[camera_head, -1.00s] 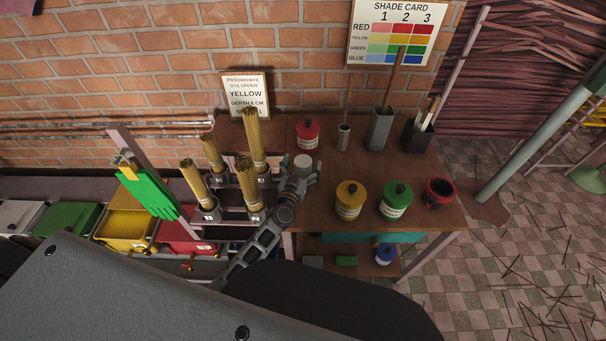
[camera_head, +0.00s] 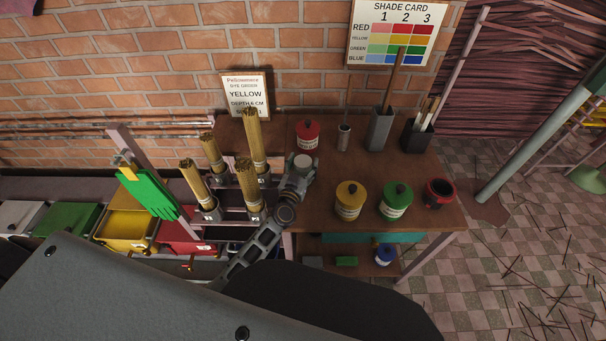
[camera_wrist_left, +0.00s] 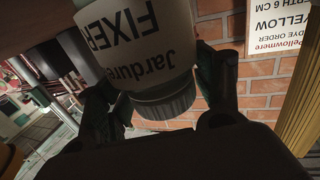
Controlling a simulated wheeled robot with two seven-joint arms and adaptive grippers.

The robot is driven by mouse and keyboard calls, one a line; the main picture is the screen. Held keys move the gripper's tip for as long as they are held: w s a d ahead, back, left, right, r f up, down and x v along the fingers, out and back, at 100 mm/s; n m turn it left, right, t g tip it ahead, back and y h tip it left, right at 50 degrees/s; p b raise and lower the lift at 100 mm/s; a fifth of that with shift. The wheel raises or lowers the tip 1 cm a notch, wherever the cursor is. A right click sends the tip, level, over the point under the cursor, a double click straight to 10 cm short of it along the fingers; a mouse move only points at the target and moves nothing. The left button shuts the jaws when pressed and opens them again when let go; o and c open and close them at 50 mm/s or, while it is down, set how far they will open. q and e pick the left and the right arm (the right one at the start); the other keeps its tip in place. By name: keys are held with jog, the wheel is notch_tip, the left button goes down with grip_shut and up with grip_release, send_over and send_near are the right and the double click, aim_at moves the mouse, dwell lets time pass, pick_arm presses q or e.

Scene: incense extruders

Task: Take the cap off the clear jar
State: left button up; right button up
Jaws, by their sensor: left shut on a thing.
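The clear jar (camera_wrist_left: 140,35) shows in the left wrist view, upside down in the picture, with a pale label reading "FIXER". Its grey ribbed cap (camera_wrist_left: 165,100) points down in that picture. In the head view, the cap's pale top (camera_head: 303,160) shows at the table's left part, and the jar's body is mostly hidden by my gripper. My left gripper (camera_head: 301,172) has one finger on each side of the cap and is shut on it. The cap appears seated on the jar. My right gripper is not in view.
A red-lidded jar (camera_head: 307,135) stands just behind. Bundles of yellow sticks (camera_head: 248,187) rise close on the left. The table's middle (camera_head: 340,165) is clear.

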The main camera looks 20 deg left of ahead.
aim_at(303, 160)
pick_arm(q)
grip_shut()
jog(key=shift+r, duration=0.1)
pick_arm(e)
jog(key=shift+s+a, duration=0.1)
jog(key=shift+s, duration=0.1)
pick_arm(q)
jog(key=shift+r, duration=0.1)
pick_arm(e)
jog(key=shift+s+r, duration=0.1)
pick_arm(q)
jog(key=shift+r+p, duration=0.85)
jog(key=shift+r, duration=0.65)
notch_tip(303, 160, up, 5)
jog(key=p, duration=0.2)
jog(key=shift+r+p, duration=0.1)
jog(key=shift+p, duration=0.25)
jog(key=shift+r, duration=0.55)
jog(key=shift+r+p, duration=0.25)
jog(key=shift+p, duration=0.05)
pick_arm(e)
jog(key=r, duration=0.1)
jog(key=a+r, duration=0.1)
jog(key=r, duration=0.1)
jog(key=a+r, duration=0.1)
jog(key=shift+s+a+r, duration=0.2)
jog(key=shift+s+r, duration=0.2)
